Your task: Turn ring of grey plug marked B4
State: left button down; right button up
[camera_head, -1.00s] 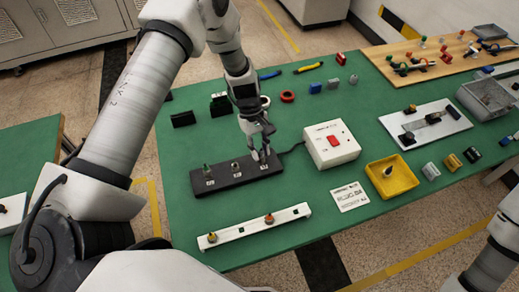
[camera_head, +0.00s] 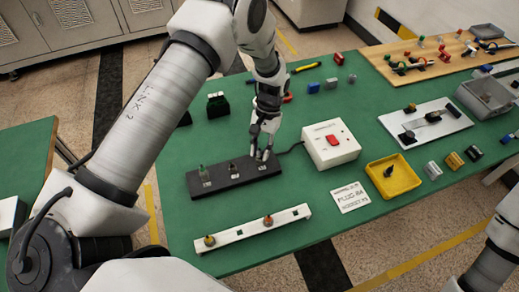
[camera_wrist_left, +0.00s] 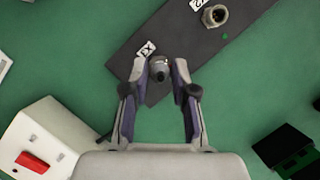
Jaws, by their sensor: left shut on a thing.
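A black strip (camera_head: 222,182) on the green table bears several connectors with small white labels. A connector with a green part (camera_head: 204,171) stands at its left and a metallic one (camera_head: 232,166) in the middle. My left gripper (camera_head: 262,157) is at the strip's right end, pointing down. In the left wrist view my left gripper (camera_wrist_left: 160,72) is shut on a grey plug (camera_wrist_left: 158,70), which stands between the fingertips beside a white label (camera_wrist_left: 146,50). I cannot read that label surely. A white card (camera_head: 350,196) seems to read B4. My right gripper is out of view.
A white box with a red switch (camera_head: 330,144) stands close right of the strip, with a black cable. A yellow tray (camera_head: 408,183) holds a dark part. A white rail (camera_head: 238,234) lies in front. Green table between rail and strip is clear.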

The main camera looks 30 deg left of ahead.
pick_arm(q)
jog(key=m, duration=0.1)
jog(key=m+y, duration=0.1)
jog(key=m, duration=0.1)
jog(key=shift+d+m+y, duration=0.2)
jog(key=shift+m+y, duration=0.1)
jog(key=shift+d+m+t+y, duration=0.1)
jog(key=shift+m+t+y, duration=0.35)
jog(key=shift+m, duration=1.25)
jog(key=c, duration=0.9)
grip_release()
jog(key=shift+w+f, duration=0.1)
jog(key=v, duration=1.2)
jog(key=shift+w+d, duration=0.15)
